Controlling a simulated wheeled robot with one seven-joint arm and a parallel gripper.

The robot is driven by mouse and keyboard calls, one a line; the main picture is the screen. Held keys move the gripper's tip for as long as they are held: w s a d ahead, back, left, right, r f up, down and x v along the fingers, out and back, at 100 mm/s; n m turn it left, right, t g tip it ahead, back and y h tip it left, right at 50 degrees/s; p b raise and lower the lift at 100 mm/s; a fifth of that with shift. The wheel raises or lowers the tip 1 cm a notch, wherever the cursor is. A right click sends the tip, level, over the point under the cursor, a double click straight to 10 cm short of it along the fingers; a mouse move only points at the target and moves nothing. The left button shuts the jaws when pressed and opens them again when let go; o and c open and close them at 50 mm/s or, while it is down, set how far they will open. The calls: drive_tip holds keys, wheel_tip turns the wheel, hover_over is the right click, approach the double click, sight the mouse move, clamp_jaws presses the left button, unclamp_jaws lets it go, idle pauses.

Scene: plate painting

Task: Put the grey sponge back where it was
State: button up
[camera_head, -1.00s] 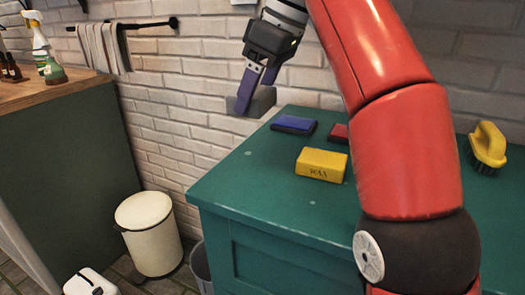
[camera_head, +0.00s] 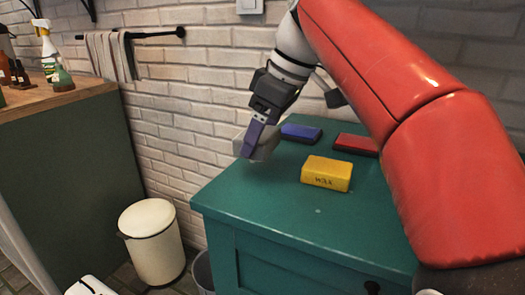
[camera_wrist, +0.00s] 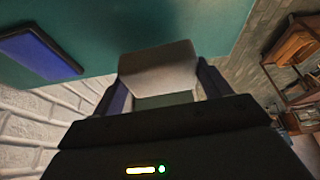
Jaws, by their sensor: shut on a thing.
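The grey sponge (camera_head: 266,146) is in my gripper (camera_head: 256,140), low at the back left of the green cabinet top (camera_head: 250,190). In the wrist view the sponge (camera_wrist: 158,72) sits between the two purple fingers (camera_wrist: 160,92), which are shut on it. The sponge is close to the cabinet top; I cannot tell whether it touches. One finger hides part of the grey sponge in the head view.
A white brick wall (camera_head: 180,110) stands right behind. A cream bin (camera_head: 153,243) stands on the floor to the left. The cabinet top's front left is clear.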

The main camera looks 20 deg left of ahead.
sight(275, 137)
drive_tip(key=shift+f+b, duration=0.3)
drive_tip(key=shift+f, duration=1.5)
drive_tip(key=shift+f, duration=0.2)
drive_tip(key=o, duration=0.9)
drive_tip(key=shift+f+b, duration=0.1)
drive_tip(key=shift+b, duration=0.2)
drive_tip(key=v, duration=0.2)
drive_tip(key=p+v, duration=0.1)
drive_tip(key=v, duration=0.2)
drive_tip(key=p+v, duration=0.1)
drive_tip(key=v, duration=0.1)
drive_tip(key=shift+w+d, duration=0.4)
drive_tip(key=shift+d+r, duration=0.2)
drive_tip(key=shift+r, duration=0.1)
